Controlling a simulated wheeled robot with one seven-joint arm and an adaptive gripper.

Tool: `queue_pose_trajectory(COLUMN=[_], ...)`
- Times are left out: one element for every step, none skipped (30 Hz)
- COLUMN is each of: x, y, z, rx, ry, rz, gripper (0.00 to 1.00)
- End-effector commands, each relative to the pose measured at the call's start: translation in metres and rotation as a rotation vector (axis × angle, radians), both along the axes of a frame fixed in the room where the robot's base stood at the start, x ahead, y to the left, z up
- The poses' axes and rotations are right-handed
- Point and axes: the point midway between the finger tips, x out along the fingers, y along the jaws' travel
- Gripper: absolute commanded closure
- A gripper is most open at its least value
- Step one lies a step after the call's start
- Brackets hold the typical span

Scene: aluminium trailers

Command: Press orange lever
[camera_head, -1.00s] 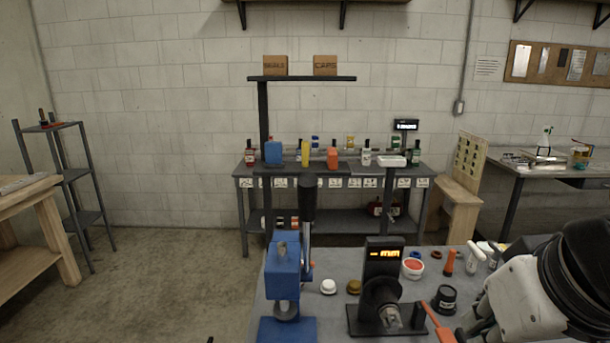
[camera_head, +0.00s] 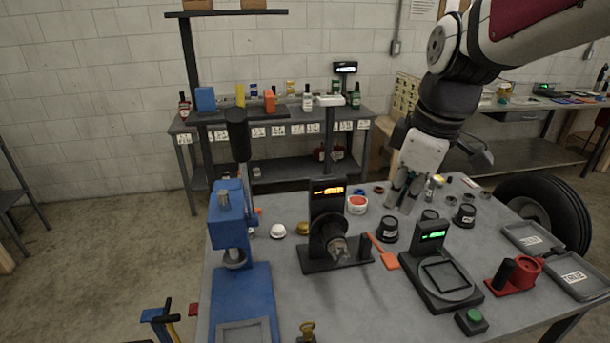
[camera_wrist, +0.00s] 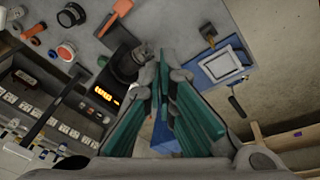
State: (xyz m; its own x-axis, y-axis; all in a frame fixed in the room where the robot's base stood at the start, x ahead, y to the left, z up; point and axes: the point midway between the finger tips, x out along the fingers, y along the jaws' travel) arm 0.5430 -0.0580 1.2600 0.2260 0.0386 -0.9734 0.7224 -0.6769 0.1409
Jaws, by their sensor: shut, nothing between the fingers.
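The orange lever (camera_head: 383,252) is a flat paddle with a thin stem, beside the black device with the orange display (camera_head: 328,215). I cannot tell whether its stem joins the device. In the wrist view the orange lever (camera_wrist: 121,7) shows at the top edge, partly cut off. My gripper (camera_head: 403,205) is above the back part of the table, behind and a little right of the lever, apart from it. In the wrist view my gripper (camera_wrist: 163,62) has its fingers together and empty, near the black device.
A blue press (camera_head: 230,225) stands left of the device. A scale with a green display (camera_head: 432,236) stands right of the lever, with a green button (camera_head: 471,320) in front. Black caps (camera_head: 387,229) sit between. A red tool (camera_head: 515,275) is farther right.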

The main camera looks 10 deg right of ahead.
Motion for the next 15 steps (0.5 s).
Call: queue_pose_trajectory(x=[0.013, 0.019, 0.027, 0.034, 0.040, 0.048, 0.053, 0.059, 0.066, 0.070, 0.075, 0.080, 0.084, 0.087, 0.090], y=[-0.007, -0.011, -0.017, -0.021, -0.025, -0.031, -0.036, -0.041, -0.047, -0.051, -0.055, -0.060, -0.063, -0.067, -0.070], z=[-0.010, -0.014, -0.021, -0.026, -0.032, -0.039, -0.044, -0.050, -0.058, -0.063, -0.069, -0.075, -0.080, -0.084, -0.090], rx=[-0.013, -0.022, -0.033, -0.041, -0.049, -0.059, -0.066, -0.073, -0.082, -0.087, -0.092, -0.098, -0.102, -0.105, -0.109], ry=[0.024, 0.035, 0.050, 0.060, 0.072, 0.087, 0.098, 0.109, 0.122, 0.133, 0.142, 0.154, 0.161, 0.169, 0.178], rz=[0.055, 0.094, 0.146, 0.186, 0.226, 0.279, 0.318, 0.357, 0.408, 0.445, 0.479, 0.525, 0.555, 0.582, 0.618], gripper=[1.00, 1.00, 1.00, 1.00, 1.00, 1.00, 1.00, 1.00, 1.00, 1.00, 1.00, 1.00, 1.00, 1.00, 1.00])
